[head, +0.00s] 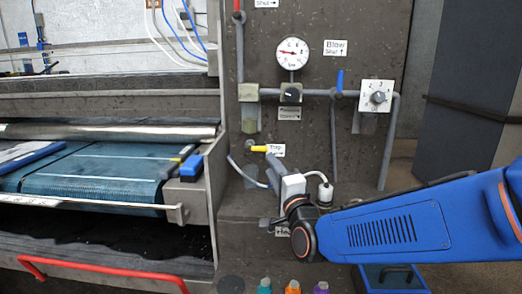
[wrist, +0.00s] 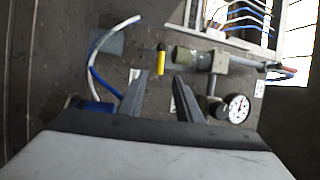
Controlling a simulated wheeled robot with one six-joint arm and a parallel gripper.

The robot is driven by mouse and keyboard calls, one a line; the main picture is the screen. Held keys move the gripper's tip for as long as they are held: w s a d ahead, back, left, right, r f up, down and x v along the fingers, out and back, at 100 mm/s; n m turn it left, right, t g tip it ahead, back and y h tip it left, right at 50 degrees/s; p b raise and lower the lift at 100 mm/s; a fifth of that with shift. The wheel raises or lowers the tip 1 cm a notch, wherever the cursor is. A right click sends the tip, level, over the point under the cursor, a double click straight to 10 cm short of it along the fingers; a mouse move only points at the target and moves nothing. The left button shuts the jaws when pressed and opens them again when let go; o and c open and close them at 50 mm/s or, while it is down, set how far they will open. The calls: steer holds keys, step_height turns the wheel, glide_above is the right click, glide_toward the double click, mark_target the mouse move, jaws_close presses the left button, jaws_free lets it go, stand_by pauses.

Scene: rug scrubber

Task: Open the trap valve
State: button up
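The trap valve's yellow handle (head: 259,149) lies roughly level on the dark panel, beside a white label (head: 276,151) that reads as a trap label. My gripper (head: 272,168) is just below the handle in the head view, and its fingers partly merge with the dark panel there. In the wrist view my gripper (wrist: 161,82) is open, with two dark fingers apart and nothing between them. The yellow handle (wrist: 161,60) shows just beyond the fingertips, about midway between them. I see no contact.
A pressure gauge (head: 292,55), a blue lever (head: 339,82) and a dial on a white plate (head: 377,97) sit above on grey pipes. A thin hose (head: 246,172) curves left of my gripper. The scrubber bed (head: 95,172) is at left, and coloured bottles (head: 292,287) stand below.

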mark_target(261, 150)
steer(key=x, duration=1.1)
steer(key=shift+w+r, duration=0.1)
steer(key=shift+w, duration=0.05)
jaws_close()
